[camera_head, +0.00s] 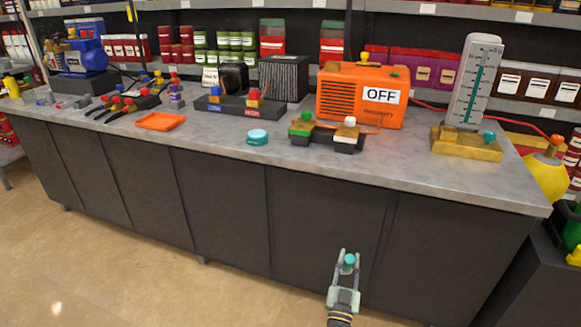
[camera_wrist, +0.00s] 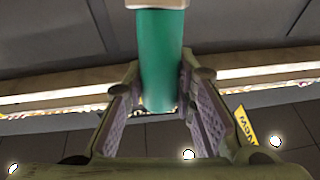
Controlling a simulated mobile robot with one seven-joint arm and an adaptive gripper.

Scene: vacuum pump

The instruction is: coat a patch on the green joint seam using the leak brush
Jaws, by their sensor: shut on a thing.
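My gripper (camera_head: 345,262) is in front of the bench, below the countertop in the picture. It is shut on a teal-green cylinder, which looks like the leak brush's handle (camera_head: 349,260); it also shows in the wrist view (camera_wrist: 160,60) between the two fingers, with a pale part at its top edge. Bristles cannot be made out. The green joint (camera_head: 302,128), with a green knob on top, sits at the left end of a dark fitting on the counter. A white-knobbed joint (camera_head: 348,134) is beside it. The seam itself is too small to make out.
A low teal round tub (camera_head: 257,136) stands left of the joints on the grey counter (camera_head: 220,155). Behind are an orange machine (camera_head: 340,95) marked OFF and, at right, a gauge (camera_head: 473,85) on a yellow base. An orange tray (camera_head: 160,121) lies left. The front counter strip is clear.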

